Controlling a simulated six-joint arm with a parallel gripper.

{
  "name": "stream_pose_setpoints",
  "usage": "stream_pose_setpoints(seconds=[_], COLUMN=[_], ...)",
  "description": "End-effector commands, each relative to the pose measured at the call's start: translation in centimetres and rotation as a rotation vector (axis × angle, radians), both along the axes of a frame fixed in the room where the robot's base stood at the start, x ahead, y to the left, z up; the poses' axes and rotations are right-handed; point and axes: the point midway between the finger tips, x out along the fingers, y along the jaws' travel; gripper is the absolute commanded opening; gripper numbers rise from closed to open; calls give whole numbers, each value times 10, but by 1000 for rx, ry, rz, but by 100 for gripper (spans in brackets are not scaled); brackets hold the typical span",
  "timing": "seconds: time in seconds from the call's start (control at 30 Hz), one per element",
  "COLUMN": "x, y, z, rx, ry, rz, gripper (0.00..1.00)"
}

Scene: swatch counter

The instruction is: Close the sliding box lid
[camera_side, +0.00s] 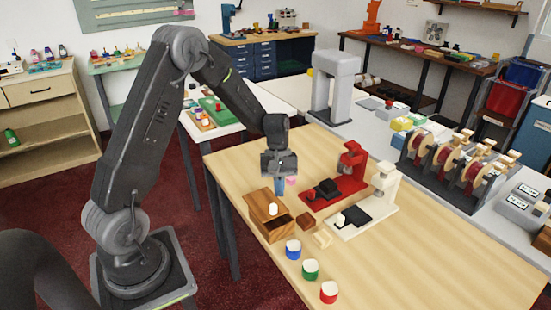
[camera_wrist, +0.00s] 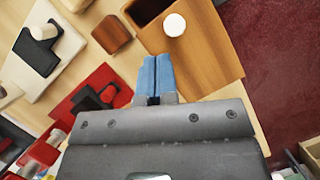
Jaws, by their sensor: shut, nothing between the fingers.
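The wooden box (camera_side: 272,235) stands near the left edge of the table. Its brown lid (camera_side: 262,203) with a white knob (camera_side: 273,209) is slid partway, leaving a dark opening (camera_side: 279,226) at the near end. In the wrist view the lid (camera_wrist: 199,50) fills the upper right, with its knob (camera_wrist: 174,25) close to the opening (camera_wrist: 147,9). My gripper (camera_side: 280,190) has blue fingers, shut and empty, pointing down by the far right side of the box. In the wrist view the fingertips (camera_wrist: 155,62) appear beside the lid's edge; I cannot tell if they touch.
A red press (camera_side: 347,170) and a cream press (camera_side: 383,185) stand right of the box. A brown block (camera_side: 306,220) and a pale block (camera_side: 322,239) lie beside it. Blue (camera_side: 293,249), green (camera_side: 310,269) and red (camera_side: 329,291) pots stand in front. The table's right front is clear.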

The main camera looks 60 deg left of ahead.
Motion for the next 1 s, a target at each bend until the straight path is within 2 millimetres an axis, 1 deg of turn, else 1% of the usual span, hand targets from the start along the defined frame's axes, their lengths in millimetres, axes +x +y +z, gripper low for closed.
stream_pose_setpoints(seconds=[0.03,0.2,0.3,0.4,0.5,0.57,0.63,0.7,0.77,0.87,1.0], x=[4,10,12,14,15,16,16,15,15,13,9], y=[4,16,21,25,29,40,60,72,70,66,58], z=[16,51,66,77,83,85,85,84,82,73,51], rx=[4,3,3,2,2,2,2,1,-1,-1,-2], ry=[-10,-9,-8,-7,-5,-5,-4,-2,-1,0,1], rz=[0,0,0,0,1,2,4,2,-3,-4,-3], gripper=[0,0,0,0,0,0,0,0,0,0,0])
